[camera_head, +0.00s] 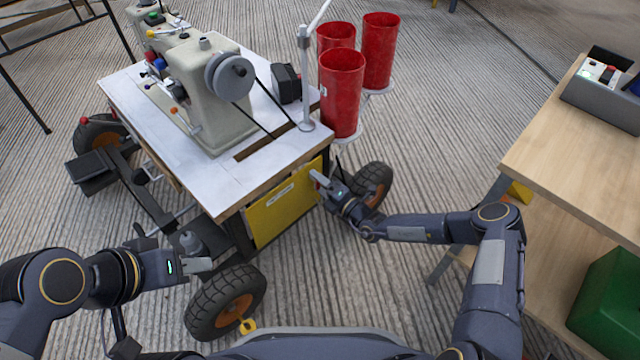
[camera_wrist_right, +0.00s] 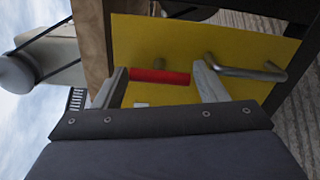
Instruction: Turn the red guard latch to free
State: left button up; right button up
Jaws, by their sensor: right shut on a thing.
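The red guard latch (camera_wrist_right: 160,76) is a short red bar on the yellow guard panel (camera_wrist_right: 140,40) in the right wrist view. It lies crosswise in the picture, on a small pivot. My right gripper (camera_wrist_right: 160,86) is shut on it, with one finger at each end of the bar. In the head view the same yellow panel (camera_head: 283,205) hangs under the table's front edge, with my right gripper (camera_head: 320,180) at its upper right; the latch is mostly hidden there. My left gripper (camera_head: 205,265) is near the front wheel, away from the panel; its finger gap is unclear.
A metal bar handle (camera_wrist_right: 245,70) sits on the panel right of the latch. The wheeled table (camera_head: 215,185) carries a sewing machine (camera_head: 205,95). Red cylinders (camera_head: 341,95) stand beside it. A wooden bench (camera_head: 575,150) with a control box (camera_head: 603,95) is at right.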

dwell(0.4)
jog(key=o, duration=0.9)
jog(key=shift+o, duration=0.2)
